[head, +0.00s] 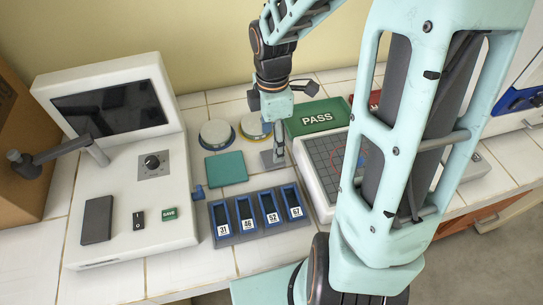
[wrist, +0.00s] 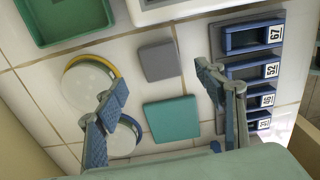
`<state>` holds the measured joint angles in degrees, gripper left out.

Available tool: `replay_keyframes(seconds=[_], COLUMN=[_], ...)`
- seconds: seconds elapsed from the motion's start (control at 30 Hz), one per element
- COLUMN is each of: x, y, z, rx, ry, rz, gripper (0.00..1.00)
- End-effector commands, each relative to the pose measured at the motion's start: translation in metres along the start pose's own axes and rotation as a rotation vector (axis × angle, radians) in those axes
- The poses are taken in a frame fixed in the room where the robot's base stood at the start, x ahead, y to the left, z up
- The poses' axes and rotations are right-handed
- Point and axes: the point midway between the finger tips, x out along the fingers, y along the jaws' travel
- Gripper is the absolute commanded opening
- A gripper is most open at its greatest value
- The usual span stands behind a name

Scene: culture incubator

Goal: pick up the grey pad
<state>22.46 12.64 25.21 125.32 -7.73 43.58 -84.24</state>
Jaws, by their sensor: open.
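The grey pad (wrist: 159,61) is a flat square lying on the white tiles. In the wrist view it appears between my fingertips and slightly beyond them, with tile visible on both sides. In the head view the grey pad (head: 267,160) is partly hidden behind my gripper (head: 278,152), which points down over it. My gripper (wrist: 161,76) is open and empty, one finger to each side. How high the fingertips are above the pad is hard to tell.
A teal pad (wrist: 171,119) lies beside the grey one. Two round dishes (wrist: 90,85) are on one side, a rack of numbered blue slots (wrist: 250,70) on the other. The green PASS tray (head: 318,117) and a gridded device (head: 325,163) are close by. A white console (head: 118,180) stands left.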

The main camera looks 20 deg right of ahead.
Motion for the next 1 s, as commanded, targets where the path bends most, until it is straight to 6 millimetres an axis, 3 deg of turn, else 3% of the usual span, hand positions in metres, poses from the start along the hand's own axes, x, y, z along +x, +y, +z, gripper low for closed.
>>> replay_keyframes(seconds=[0.17,0.43,0.77,1.0], x=[0.013,0.053,0.059,0.059], y=[-0.001,-0.002,-0.001,-0.001], z=[0.000,0.000,0.000,0.000], rx=[-0.001,0.000,0.001,0.001], ry=[0.000,0.001,0.000,0.000], rz=[-0.001,-0.002,0.002,0.002], gripper=[0.64,0.64,0.64,0.37])
